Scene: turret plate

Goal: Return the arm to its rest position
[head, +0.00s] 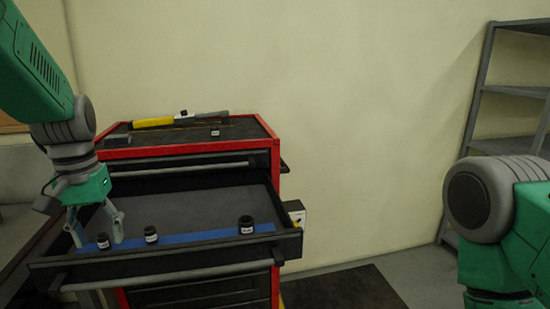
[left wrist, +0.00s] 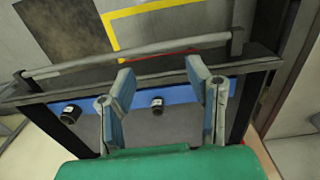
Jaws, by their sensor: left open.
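My left arm comes in from the left in the head view, with its left gripper (head: 97,230) pointing down over the left part of the open drawer (head: 190,265). The fingers are apart and nothing shows held between them; the left wrist view (left wrist: 160,76) shows the same spread. Three small black cylinders stand along a blue strip in the drawer: a left one (head: 103,241) near the fingers, a middle one (head: 151,235) and a right one (head: 246,225). Only part of my right arm (head: 490,205) shows at the right; its gripper is out of view.
The red and black tool cabinet (head: 190,150) carries a yellow and grey tool (head: 180,119) and another small black cylinder (head: 215,131) on top. A grey shelf (head: 510,90) stands at the right. Bare floor with a dark mat (head: 345,287) lies between.

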